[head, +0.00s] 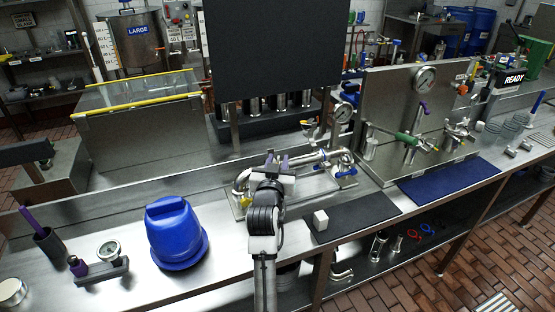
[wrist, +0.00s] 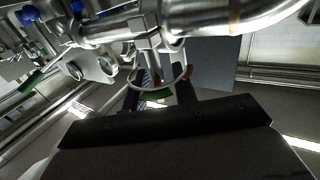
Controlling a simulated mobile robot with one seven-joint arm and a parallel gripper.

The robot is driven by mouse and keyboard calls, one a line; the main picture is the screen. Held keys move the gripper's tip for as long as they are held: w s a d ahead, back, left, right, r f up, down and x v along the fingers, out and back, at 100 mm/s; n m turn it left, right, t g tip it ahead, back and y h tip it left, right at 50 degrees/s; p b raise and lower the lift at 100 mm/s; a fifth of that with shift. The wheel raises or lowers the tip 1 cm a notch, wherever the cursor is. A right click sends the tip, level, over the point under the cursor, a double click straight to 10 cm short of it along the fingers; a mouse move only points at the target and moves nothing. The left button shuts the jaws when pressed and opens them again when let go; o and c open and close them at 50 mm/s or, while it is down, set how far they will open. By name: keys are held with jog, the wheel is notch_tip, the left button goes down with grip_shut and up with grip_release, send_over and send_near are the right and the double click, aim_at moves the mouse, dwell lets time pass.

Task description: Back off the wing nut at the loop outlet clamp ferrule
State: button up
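The steel pipe loop (head: 315,160) stands on the bench just beyond my gripper (head: 284,164) in the head view. In the wrist view, a thick steel pipe (wrist: 215,20) crosses the top, with a clamp ferrule (wrist: 148,35) around its left end. A small bracket-like metal part (wrist: 150,62), possibly the wing nut, hangs below the clamp. My gripper (wrist: 163,90) shows below it with two dark fingers apart and a gap between them. I cannot tell whether either finger touches the metal part. My arm hides part of the loop in the head view.
A blue domed container (head: 175,235) stands at left. Bench left of my arm is partly clear.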

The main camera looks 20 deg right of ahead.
grip_shut()
